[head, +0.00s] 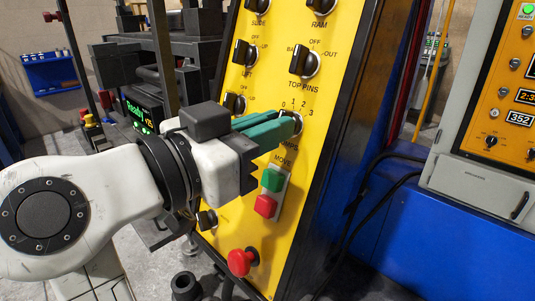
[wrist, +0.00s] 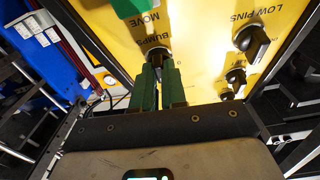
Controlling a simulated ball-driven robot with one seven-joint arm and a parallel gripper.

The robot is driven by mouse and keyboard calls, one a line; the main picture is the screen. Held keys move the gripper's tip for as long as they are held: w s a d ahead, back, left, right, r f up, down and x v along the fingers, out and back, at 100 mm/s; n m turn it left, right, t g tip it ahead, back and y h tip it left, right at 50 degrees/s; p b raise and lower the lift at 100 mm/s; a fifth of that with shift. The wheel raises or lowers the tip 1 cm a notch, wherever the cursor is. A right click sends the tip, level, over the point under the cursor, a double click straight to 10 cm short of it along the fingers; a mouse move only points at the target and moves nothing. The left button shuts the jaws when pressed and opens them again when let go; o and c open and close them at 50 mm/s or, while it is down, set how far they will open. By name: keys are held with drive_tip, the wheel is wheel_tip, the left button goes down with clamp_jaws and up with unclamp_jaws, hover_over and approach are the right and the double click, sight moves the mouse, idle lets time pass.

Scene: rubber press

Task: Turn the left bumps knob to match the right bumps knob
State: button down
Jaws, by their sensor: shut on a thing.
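The bumps knob (head: 298,121) is a black knob on the yellow panel, under a printed 0 to 3 scale. My gripper (head: 290,127) has its green fingers shut on this knob, reaching in from the left. The fingers cover much of the knob and part of the BUMPS label, so its pointing direction is unclear in the head view. In the wrist view my gripper (wrist: 158,72) closes around the knob (wrist: 159,57) beside the BUMPS lettering. I cannot make out a second bumps knob in either view.
The top pins knob (head: 304,61) is just above. Below are a green button (head: 272,179), a red button (head: 265,205) and a red mushroom button (head: 241,261). The low pins knob (wrist: 252,40) is close by in the wrist view. An orange panel (head: 500,92) stands right.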

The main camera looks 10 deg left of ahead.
drive_tip(key=shift+w+d+f+m+g+h+b, duration=0.1)
drive_tip(key=shift+w+m+g+h+b, duration=0.1)
drive_tip(key=shift+m+b, duration=0.3)
drive_tip(key=shift+w+f+m+g+h+b, duration=0.1)
drive_tip(key=shift+m+g+b, duration=0.1)
drive_tip(key=shift+m+b, duration=0.3)
drive_tip(key=shift+r, duration=0.1)
drive_tip(key=c, duration=1.2)
unclamp_jaws()
drive_tip(key=shift+d, duration=0.15)
drive_tip(key=shift+s, duration=0.1)
drive_tip(key=shift+m, duration=0.3)
drive_tip(key=v, duration=1)
drive_tip(key=shift+s+a, duration=0.2)
drive_tip(key=shift+a, duration=0.2)
